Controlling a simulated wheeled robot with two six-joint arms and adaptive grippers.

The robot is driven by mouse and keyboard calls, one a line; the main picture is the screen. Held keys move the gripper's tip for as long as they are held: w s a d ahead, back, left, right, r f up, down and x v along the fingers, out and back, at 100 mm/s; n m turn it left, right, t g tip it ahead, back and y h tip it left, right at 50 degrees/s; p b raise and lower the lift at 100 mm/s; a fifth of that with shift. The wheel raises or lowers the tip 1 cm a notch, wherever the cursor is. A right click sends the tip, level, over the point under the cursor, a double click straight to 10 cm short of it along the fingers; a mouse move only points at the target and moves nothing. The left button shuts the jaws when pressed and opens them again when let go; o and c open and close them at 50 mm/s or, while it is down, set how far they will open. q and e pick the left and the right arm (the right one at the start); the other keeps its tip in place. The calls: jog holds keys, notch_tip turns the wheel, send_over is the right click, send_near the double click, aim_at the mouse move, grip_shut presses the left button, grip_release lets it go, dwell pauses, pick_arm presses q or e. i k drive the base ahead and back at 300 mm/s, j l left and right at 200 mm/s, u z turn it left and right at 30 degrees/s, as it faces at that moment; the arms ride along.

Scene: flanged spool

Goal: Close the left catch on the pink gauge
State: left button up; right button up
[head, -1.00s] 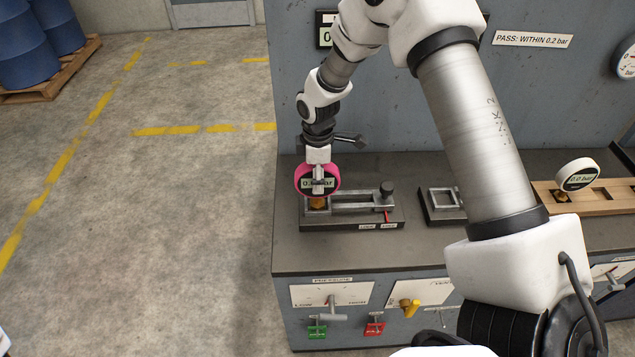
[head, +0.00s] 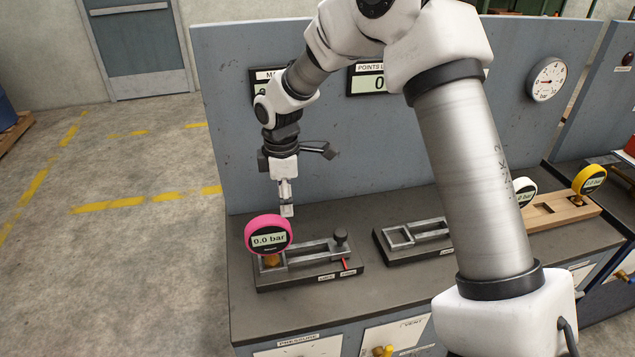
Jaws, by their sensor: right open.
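The pink gauge (head: 268,235) stands upright on its brass stem (head: 271,260) at the left end of the left fixture (head: 310,270), reading 0.0 bar. The left catch is a grey sliding frame (head: 305,252) with a dark knob (head: 340,236) at its right end. A red mark (head: 346,265) shows by the right-hand of two small labels. My right gripper (head: 287,208) points down just above and right of the gauge, apart from it in the picture. It is open and empty. My left gripper is out of view.
A second fixture (head: 400,238) with an empty frame stands to the right, partly behind my right arm. A wooden rack (head: 560,212) holds a white gauge (head: 524,190) and a yellow gauge (head: 590,179). A grey panel (head: 225,130) rises behind the bench.

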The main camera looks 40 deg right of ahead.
aim_at(337, 247)
jog(key=z, duration=1.3)
